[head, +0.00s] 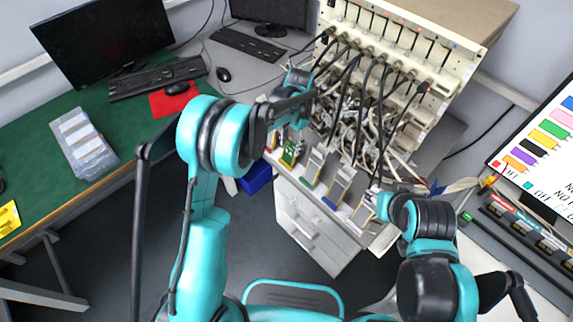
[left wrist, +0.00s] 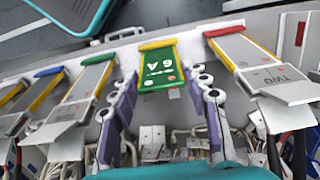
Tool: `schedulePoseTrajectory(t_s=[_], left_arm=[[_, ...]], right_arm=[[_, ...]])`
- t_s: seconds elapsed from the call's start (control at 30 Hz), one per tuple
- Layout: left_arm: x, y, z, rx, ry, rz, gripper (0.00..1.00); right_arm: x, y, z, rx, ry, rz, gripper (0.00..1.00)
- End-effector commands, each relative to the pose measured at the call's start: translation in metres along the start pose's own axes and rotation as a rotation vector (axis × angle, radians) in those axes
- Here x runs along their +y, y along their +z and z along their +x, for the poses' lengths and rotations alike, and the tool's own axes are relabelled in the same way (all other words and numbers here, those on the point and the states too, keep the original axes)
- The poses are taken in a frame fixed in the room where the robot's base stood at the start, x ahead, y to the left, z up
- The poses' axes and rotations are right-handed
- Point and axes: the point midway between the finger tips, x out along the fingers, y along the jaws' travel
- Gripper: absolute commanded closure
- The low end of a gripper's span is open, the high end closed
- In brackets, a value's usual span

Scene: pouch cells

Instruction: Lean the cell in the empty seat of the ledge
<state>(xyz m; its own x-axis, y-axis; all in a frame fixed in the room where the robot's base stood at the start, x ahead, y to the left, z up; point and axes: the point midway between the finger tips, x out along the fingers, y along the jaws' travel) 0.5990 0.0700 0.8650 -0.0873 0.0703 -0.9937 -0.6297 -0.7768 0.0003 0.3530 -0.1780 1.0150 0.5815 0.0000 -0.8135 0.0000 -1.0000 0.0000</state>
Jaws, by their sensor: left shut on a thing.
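In the head view the green cell (head: 290,152) is at the ledge, in line with the other cells; the wrist partly hides the hold. The pale ledge (left wrist: 120,57) runs across the left wrist view. I cannot tell whether the cell rests on it. My right gripper (head: 381,203) is by the ledge's right end; its fingers are unclear.
Grey cells stand on both sides: a green-footed one (left wrist: 92,80) and a blue-footed one (left wrist: 45,88) to the left, a red-footed one marked TWO (left wrist: 270,72) to the right. Tangled cables (head: 365,125) and the tester rack (head: 410,50) are behind. White drawers (head: 305,225) are below.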

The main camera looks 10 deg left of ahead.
Motion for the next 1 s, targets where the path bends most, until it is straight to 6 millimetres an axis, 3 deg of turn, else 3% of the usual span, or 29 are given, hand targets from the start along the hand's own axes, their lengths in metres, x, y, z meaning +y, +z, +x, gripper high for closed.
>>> schedulePoseTrajectory(t_s=[0.27, 0.3, 0.4, 0.6, 0.67, 1.0], left_arm=[[0.0000, 0.0004, 0.0018, 0.000, 0.000, 0.000, 0.70], [0.0000, 0.0004, 0.0017, 0.000, 0.000, 0.000, 0.51], [0.0000, 0.0004, 0.0017, 0.000, 0.000, 0.000, 0.30], [0.0000, 0.0003, 0.0018, 0.000, 0.000, 0.000, 0.30], [0.0000, 0.0003, 0.0019, 0.000, 0.000, 0.000, 0.22], [0.0000, 0.0003, 0.0010, 0.000, 0.000, 0.000, 0.22]], right_arm=[[0.0000, 0.0007, 0.0011, 0.000, 0.000, 0.000, 0.60], [0.0000, 0.0007, 0.0010, 0.000, 0.000, 0.000, 0.60], [0.0000, 0.0007, 0.0010, 0.000, 0.000, 0.000, 0.60], [0.0000, 0.0008, 0.0011, 0.000, 0.000, 0.000, 0.60], [0.0000, 0.0008, 0.0011, 0.000, 0.000, 0.000, 0.60], [0.0000, 0.0004, 0.0006, 0.000, 0.000, 0.000, 0.60]])
